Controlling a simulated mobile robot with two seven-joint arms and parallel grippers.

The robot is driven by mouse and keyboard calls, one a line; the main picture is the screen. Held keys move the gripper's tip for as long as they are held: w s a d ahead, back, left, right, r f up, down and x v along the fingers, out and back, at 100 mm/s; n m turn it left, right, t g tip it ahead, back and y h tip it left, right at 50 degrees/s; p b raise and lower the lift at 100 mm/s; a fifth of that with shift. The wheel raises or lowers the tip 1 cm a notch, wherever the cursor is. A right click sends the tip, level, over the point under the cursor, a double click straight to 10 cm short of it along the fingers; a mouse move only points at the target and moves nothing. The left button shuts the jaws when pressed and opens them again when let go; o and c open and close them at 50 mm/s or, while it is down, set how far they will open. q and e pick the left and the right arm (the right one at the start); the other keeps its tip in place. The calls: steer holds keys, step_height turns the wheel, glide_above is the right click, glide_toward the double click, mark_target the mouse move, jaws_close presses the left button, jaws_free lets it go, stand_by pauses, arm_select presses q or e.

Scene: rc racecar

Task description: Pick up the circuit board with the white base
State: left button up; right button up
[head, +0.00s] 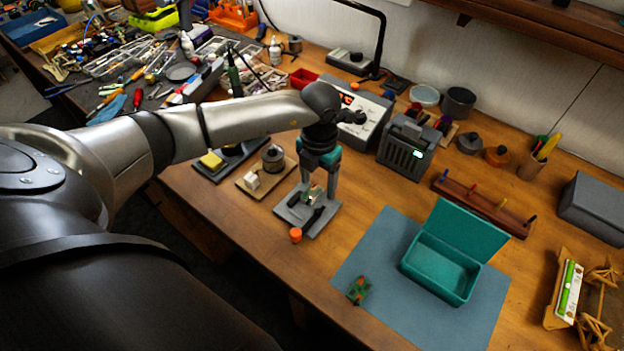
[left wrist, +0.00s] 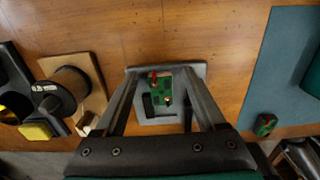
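A green circuit board (left wrist: 160,92) with red and pale parts sits on a small grey stand (left wrist: 160,121). In the head view this board (head: 312,192) is partly hidden by my gripper; I cannot clearly make out a white base. My left gripper (head: 318,186) points down over the stand. In the left wrist view its two fingers (left wrist: 161,88) are wide apart, one on each side of the board, with gaps. A second green board (head: 360,290) with red parts lies on the blue-grey mat (head: 380,239) near its front left edge. My right gripper is out of view.
A teal open box (head: 441,265) stands on the mat. An orange cap (head: 295,235) lies by the stand's front. Left of the stand are a spool on a wooden base (head: 252,189) and a yellow sponge (head: 211,160). A grey station (head: 361,126) stands behind.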

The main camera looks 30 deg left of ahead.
arm_select(q)
jaws_close()
stand_by(0.4)
steer(key=shift+r, duration=0.2)
